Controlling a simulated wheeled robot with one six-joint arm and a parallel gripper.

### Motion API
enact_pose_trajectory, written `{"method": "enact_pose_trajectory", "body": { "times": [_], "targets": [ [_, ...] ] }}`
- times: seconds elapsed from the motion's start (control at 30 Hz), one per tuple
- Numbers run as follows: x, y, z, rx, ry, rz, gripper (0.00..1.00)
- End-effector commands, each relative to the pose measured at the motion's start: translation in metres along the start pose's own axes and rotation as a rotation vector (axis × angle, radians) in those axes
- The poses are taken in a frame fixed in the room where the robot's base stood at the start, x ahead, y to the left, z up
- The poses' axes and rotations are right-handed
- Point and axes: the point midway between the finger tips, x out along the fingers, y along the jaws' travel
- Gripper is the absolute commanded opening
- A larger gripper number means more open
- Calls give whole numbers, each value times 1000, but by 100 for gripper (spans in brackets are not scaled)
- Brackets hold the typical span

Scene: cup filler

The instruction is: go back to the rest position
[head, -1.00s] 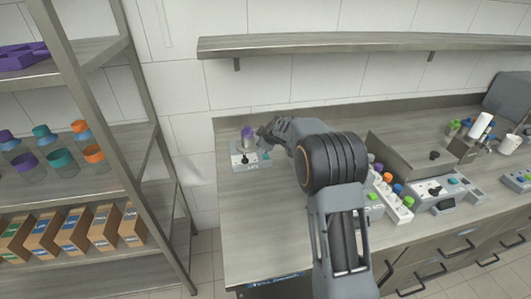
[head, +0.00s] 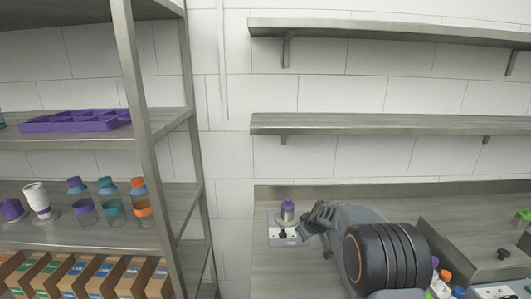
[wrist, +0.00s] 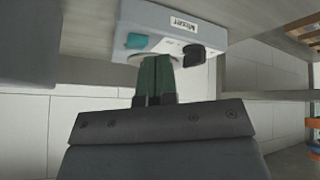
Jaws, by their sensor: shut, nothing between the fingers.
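My gripper (head: 314,222) is at the end of my arm, just right of a small grey-white device (head: 283,236) on the counter. A clear container with a purple top (head: 287,211) stands on that device. In the wrist view my gripper's dark fingers (wrist: 157,80) are together with nothing between them. The device, labelled like "MIXER" (wrist: 150,32), is beyond the fingertips, with a teal button and a black knob. Whether the fingers touch it is unclear.
A metal rack on the left holds a purple tray (head: 75,121), several colour-topped containers, white stacked cups (head: 38,200) and cardboard boxes (head: 95,276). Two wall shelves (head: 390,124) hang above the counter. A grey panel (head: 475,245) stands right of my arm.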

Motion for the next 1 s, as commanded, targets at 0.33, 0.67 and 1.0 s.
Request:
{"method": "enact_pose_trajectory", "body": {
  "times": [0.33,0.67,1.0],
  "targets": [
    [-124,-93,108,478,-330,-49,0],
    [-212,-146,184,602,-407,59,0],
    [-249,-157,193,561,-289,106,0]
  ]
}}
